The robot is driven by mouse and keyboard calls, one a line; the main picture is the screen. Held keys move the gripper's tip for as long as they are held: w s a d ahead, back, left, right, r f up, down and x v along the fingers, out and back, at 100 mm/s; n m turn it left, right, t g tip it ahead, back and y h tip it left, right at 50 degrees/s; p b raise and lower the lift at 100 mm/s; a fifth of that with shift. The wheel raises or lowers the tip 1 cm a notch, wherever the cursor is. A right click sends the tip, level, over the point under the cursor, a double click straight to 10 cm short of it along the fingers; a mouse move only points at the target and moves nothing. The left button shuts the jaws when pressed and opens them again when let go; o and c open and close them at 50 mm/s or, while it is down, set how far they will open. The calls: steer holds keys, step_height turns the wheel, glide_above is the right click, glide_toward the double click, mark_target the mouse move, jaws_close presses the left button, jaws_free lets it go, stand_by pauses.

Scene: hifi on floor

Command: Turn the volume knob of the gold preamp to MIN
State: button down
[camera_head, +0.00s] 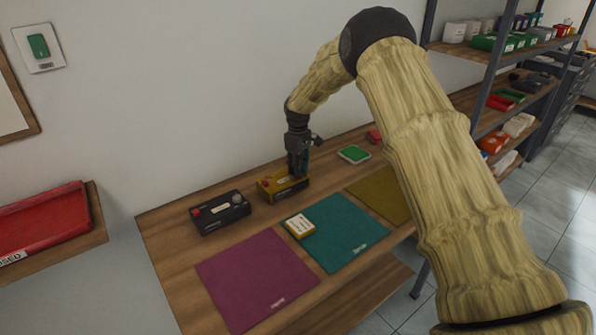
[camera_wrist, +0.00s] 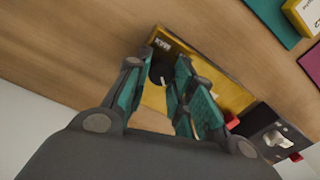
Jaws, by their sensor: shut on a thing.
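The gold preamp (camera_head: 287,191) sits on the wooden bench near the wall. It also shows in the wrist view (camera_wrist: 226,91), with a red part near its right end there. My gripper (camera_head: 298,173) points down over the preamp's right part. In the wrist view my gripper's (camera_wrist: 159,66) teal-padded fingers stand on either side of a dark round knob (camera_wrist: 159,73) and are shut on it. The knob's pointer and any MIN mark cannot be made out.
A black unit (camera_head: 221,211) with a red part and a grey knob stands left of the preamp. A green-topped box (camera_head: 354,154) lies to the right.

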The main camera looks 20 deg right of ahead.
steer(key=n+b, duration=0.1)
steer(key=n, duration=0.4)
steer(key=shift+n, duration=0.3)
steer(key=n, duration=0.5)
steer(key=shift+b, duration=0.4)
stand_by(0.5)
steer(key=c, duration=1.2)
jaws_free()
steer(key=shift+r, duration=0.1)
step_height(320, 180, up, 12)
